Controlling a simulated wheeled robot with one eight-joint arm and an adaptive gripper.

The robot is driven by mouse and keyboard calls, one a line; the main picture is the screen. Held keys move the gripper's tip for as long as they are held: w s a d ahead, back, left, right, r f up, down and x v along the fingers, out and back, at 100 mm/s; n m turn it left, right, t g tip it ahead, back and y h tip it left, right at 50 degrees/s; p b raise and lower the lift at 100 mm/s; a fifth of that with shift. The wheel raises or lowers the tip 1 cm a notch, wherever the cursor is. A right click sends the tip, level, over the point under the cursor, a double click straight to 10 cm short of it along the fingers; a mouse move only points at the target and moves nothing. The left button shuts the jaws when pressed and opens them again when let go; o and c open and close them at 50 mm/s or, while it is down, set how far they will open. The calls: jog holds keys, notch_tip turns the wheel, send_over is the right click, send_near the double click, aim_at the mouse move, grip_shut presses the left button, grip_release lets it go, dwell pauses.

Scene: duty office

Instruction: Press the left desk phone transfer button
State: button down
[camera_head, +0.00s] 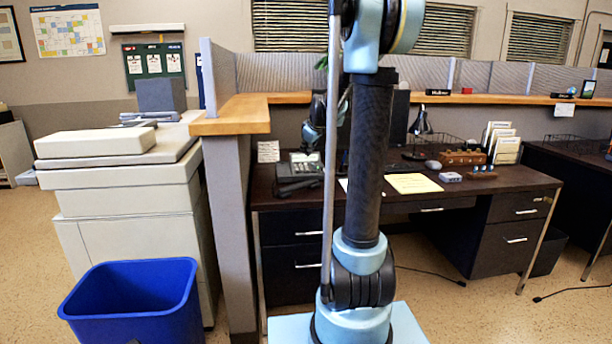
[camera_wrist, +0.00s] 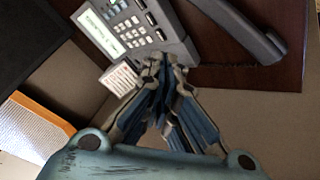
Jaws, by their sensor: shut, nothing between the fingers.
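The left desk phone (camera_head: 300,168) sits on the dark desk (camera_head: 268,195), at its left end beside the partition post. In the wrist view the phone (camera_wrist: 125,30) shows at the upper left, with a lit greenish screen, several keys, and its dark handset (camera_wrist: 240,30) to the right. My gripper (camera_wrist: 163,62) is shut and empty. Its tips appear at the phone's near edge in the wrist view; I cannot tell whether they touch it. In the head view my gripper (camera_head: 310,135) is just above the phone, partly hidden by my arm. The transfer button cannot be made out.
A white labelled card (camera_head: 268,151) stands left of the phone. The partition post (camera_head: 230,220) rises close on the left. A yellow paper (camera_head: 414,183), a lamp (camera_head: 421,122) and a wooden organizer (camera_head: 463,158) are farther right. A blue bin (camera_head: 135,300) stands on the floor.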

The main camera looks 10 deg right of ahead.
jog(key=n+t, duration=0.1)
jog(key=n, duration=0.1)
send_over(304, 172)
jog(key=shift+w+d+f, duration=0.15)
jog(key=shift+f, duration=0.2)
jog(key=shift+f, duration=0.15)
jog(key=shift+f, duration=4.3)
jog(key=shift+f, duration=0.1)
jog(key=shift+f, duration=0.2)
jog(key=shift+f, duration=0.4)
jog(key=shift+r, duration=0.8)
